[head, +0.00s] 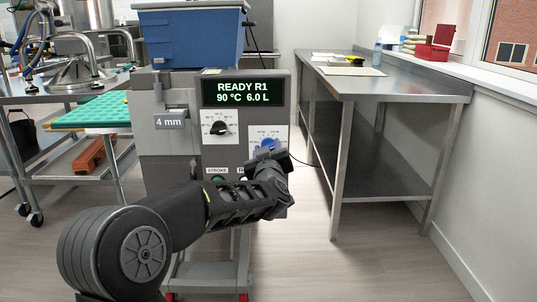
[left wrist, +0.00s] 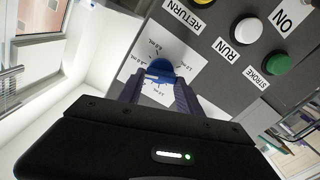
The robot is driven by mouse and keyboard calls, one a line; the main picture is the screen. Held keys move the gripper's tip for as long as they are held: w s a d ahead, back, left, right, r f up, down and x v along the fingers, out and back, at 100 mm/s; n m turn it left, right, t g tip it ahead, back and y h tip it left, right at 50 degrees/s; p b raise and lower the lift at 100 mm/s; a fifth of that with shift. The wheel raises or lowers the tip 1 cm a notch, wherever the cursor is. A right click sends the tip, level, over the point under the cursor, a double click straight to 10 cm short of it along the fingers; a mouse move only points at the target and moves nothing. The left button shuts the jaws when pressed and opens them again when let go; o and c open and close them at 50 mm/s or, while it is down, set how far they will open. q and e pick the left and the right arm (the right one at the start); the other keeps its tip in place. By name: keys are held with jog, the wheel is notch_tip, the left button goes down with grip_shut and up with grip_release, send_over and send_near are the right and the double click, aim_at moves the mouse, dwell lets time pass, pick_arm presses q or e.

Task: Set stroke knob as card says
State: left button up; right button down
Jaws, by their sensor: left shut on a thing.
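The blue stroke knob (head: 268,144) sits on a white dial plate on the front of the grey depositor (head: 268,171). My left gripper (head: 269,154) reaches up to it from below and covers part of the plate. In the left wrist view the two fingers of the left gripper (left wrist: 160,82) are shut around the blue knob (left wrist: 160,68). The dial (left wrist: 188,62) carries mL marks around the knob; the knob's exact setting is too small to read. I cannot make out a readable card. My right gripper is not in view.
The display (head: 243,93) reads READY R1, 90 °C, 6.0 L. A black temperature knob (head: 219,128) sits left of the blue one. Green STROKE (left wrist: 277,65), white RUN (left wrist: 247,31) and yellow buttons are close by. A steel table (head: 400,85) stands right.

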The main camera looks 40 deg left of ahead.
pick_arm(q)
jog(key=n+b, duration=0.2)
jog(key=n, duration=0.2)
jog(key=n+b, duration=0.2)
jog(key=n, duration=0.2)
jog(key=shift+s+a+f, duration=0.1)
jog(key=shift+a+f, duration=0.05)
dwell(0.5)
jog(key=o, duration=1.4)
jog(key=p+v, duration=0.1)
jog(key=v, duration=0.6)
jog(key=shift+s+d, duration=0.25)
jog(key=shift+s, duration=0.05)
